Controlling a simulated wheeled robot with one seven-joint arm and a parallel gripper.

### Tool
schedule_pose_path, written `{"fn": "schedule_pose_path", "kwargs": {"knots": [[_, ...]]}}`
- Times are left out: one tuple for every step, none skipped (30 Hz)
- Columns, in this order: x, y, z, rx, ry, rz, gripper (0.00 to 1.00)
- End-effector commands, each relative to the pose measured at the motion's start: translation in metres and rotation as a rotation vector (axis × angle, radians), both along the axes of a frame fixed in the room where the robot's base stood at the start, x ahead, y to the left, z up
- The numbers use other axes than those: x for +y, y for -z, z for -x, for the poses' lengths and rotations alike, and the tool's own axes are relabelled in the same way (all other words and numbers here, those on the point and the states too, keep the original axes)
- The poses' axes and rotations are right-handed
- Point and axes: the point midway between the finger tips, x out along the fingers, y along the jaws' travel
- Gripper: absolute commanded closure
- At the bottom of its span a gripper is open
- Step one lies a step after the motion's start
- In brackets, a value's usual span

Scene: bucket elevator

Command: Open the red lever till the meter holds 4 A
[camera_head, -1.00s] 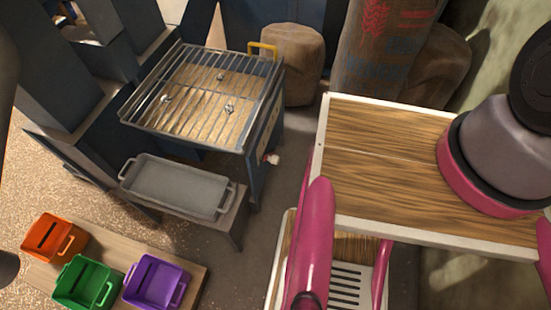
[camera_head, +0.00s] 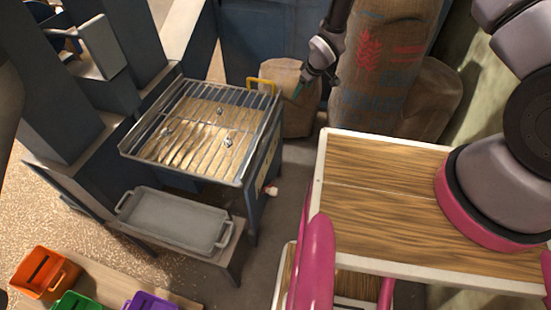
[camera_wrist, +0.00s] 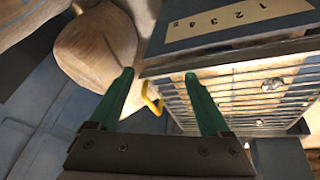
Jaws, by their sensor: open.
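My gripper (camera_head: 298,92) is at the back of the head view, above the small sack and right of the yellow handle (camera_head: 262,84). Its green fingers are apart and empty, also in the wrist view (camera_wrist: 158,78). The yellow handle (camera_wrist: 152,98) shows there between and beyond the fingers, not touched. A small pale, reddish knob (camera_head: 272,190) sticks out low on the side of the grated hopper (camera_head: 250,178); I cannot tell if it is the red lever. A scale plate numbered 1 to 5 (camera_wrist: 235,20) is on the hopper; no meter needle shows.
A small sack (camera_head: 290,118) and a tall printed sack (camera_head: 385,70) stand behind. A grey tray (camera_head: 180,222) sits before the hopper. Orange (camera_head: 42,275), green (camera_head: 78,304) and purple (camera_head: 150,303) bins are at lower left. A gap of floor lies right of the hopper.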

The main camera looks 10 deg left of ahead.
Motion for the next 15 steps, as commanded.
{"fn": "schedule_pose_path", "kwargs": {"knots": [[0.009, 0.041, 0.021, 0.018, -0.056, 0.008, 0.19], [0.014, 0.061, 0.032, 0.023, -0.088, 0.008, 0.19], [0.019, 0.089, 0.048, 0.031, -0.134, 0.008, 0.19], [0.023, 0.109, 0.061, 0.037, -0.167, 0.008, 0.19], [0.025, 0.129, 0.075, 0.044, -0.199, 0.006, 0.19], [0.027, 0.153, 0.092, 0.052, -0.240, 0.004, 0.19], [0.028, 0.171, 0.106, 0.059, -0.270, 0.002, 0.19], [0.029, 0.187, 0.119, 0.064, -0.298, -0.002, 0.19], [0.028, 0.207, 0.136, 0.073, -0.332, -0.005, 0.19], [0.028, 0.221, 0.148, 0.079, -0.355, -0.008, 0.19], [0.027, 0.233, 0.160, 0.084, -0.377, -0.010, 0.19], [0.025, 0.248, 0.173, 0.090, -0.401, -0.015, 0.19], [0.024, 0.257, 0.182, 0.094, -0.418, -0.017, 0.19], [0.022, 0.265, 0.191, 0.099, -0.434, -0.019, 0.19], [0.021, 0.273, 0.200, 0.103, -0.450, -0.022, 0.19]]}}
